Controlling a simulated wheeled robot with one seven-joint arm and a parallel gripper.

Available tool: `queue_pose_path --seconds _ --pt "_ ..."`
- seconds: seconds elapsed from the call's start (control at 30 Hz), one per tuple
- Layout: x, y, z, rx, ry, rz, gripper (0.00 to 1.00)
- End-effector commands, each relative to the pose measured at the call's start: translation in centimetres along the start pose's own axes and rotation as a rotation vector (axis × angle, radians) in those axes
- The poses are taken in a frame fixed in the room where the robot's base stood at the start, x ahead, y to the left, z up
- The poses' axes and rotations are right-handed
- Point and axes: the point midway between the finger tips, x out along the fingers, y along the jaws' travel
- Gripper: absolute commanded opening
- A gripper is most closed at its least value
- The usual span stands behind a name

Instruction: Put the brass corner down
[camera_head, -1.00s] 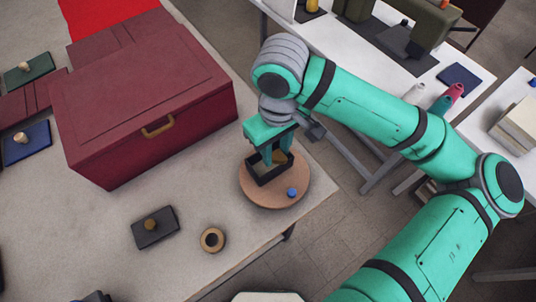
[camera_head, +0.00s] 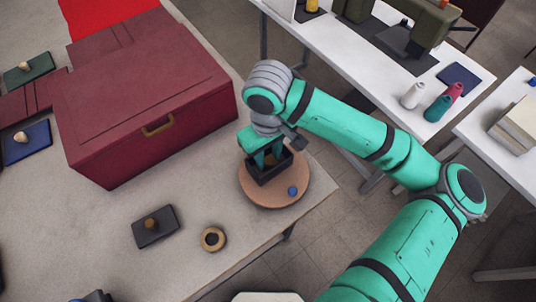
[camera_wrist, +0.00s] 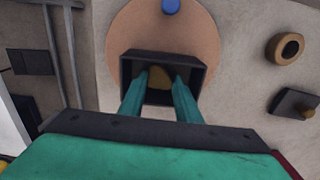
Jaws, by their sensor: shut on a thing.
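My gripper (camera_wrist: 160,90) points down into a small dark open box (camera_wrist: 192,70) in the wrist view. Its teal fingers are shut on the brass corner (camera_wrist: 160,76), a small golden piece between the fingertips, within the box's walls. I cannot tell whether the brass corner touches the box floor. The box (camera_head: 277,176) stands on a round tan board (camera_head: 262,197) near the table's right edge. In the head view my gripper (camera_head: 268,163) hides most of the box's inside and the brass corner.
A large dark red box (camera_head: 145,100) with a brass handle stands left of the round board. A blue ball (camera_head: 292,191) sits on the board. A dark block with a brass knob (camera_head: 155,226) and a tan ring (camera_head: 213,239) lie nearer the front. Bare table surrounds them.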

Motion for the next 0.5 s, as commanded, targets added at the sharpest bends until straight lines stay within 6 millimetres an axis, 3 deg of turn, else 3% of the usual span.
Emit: queue_pose_path --seconds 0.17,0.2,0.27,0.5 --pt "0.43 -0.03 0.01 0.000 -0.001 -0.001 0.00" --pt "0.49 -0.03 0.01 0.000 -0.001 -0.001 0.32" --pt "0.46 -0.02 0.01 0.000 0.000 -0.001 0.47" --pt "0.44 0.03 0.04 0.001 0.000 0.000 0.49"
